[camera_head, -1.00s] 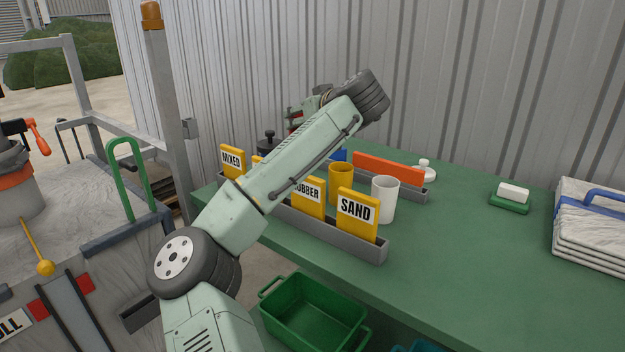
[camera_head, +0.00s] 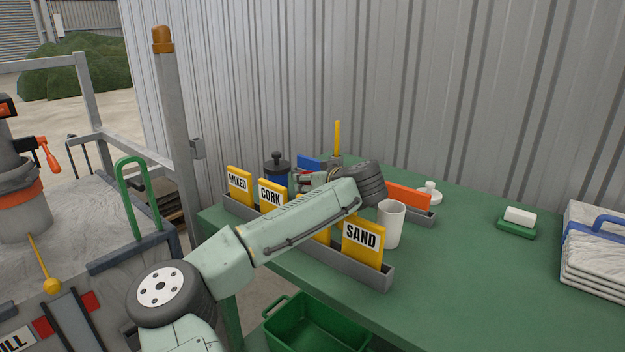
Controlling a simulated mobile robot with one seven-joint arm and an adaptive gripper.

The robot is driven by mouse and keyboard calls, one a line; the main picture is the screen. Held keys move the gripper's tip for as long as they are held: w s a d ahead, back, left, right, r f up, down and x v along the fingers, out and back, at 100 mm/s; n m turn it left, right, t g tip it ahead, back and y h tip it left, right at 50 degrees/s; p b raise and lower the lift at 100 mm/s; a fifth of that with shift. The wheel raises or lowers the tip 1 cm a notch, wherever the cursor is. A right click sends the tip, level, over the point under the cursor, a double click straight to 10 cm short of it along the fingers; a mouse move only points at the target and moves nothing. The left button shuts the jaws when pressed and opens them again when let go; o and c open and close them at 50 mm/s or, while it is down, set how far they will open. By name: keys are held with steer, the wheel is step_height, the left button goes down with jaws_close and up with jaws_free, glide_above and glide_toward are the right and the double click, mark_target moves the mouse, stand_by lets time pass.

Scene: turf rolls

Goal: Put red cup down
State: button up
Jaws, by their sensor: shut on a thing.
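My gripper (camera_head: 306,181) is low over the back left of the green table, just behind the row of yellow name cards. It is shut on the red cup (camera_head: 301,175), of which only a small red part shows between the dark fingers. My wrist and forearm hide the rest. I cannot tell whether the cup touches the table. A white cup (camera_head: 391,226) stands upright to the right, behind the SAND card.
A grey rack (camera_head: 376,275) with yellow cards runs along the table's (camera_head: 470,270) front left. A dark blue jar (camera_head: 276,172) stands left of my gripper. The table's middle right is clear.

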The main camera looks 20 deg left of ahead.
steer(key=shift+f, duration=0.15)
steer(key=o, duration=1.2)
